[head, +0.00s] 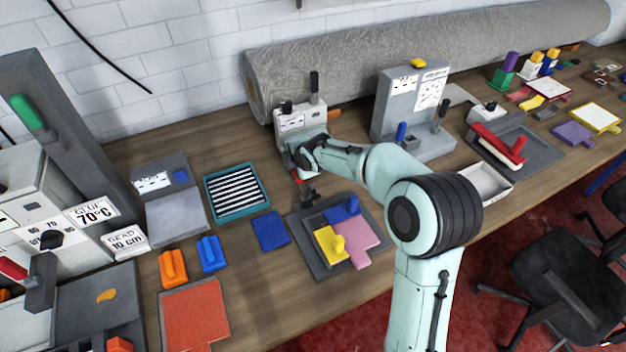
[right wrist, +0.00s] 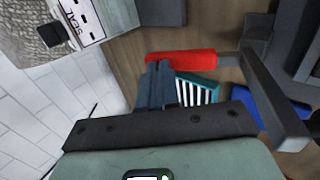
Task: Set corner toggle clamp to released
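The corner toggle clamp shows as a dark bracket (head: 309,194) at the back edge of a dark grey plate (head: 298,232) in the head view. Its red handle (right wrist: 182,60) lies across the upper middle of the right wrist view, joined to a dark bar. In the head view only a sliver of red shows below my right gripper (head: 304,163). In the right wrist view the gripper's fingers (right wrist: 156,84) are together, their tips over the left end of the red handle. I cannot tell whether they touch it. My left gripper is not in view.
A grey-white sealing machine (head: 303,122) stands right behind the gripper. A teal tray with striped contents (head: 206,196) is to the left. Blue, yellow and pink pieces (head: 362,245) lie on the plate. A grey upright machine (head: 395,105) stands to the right.

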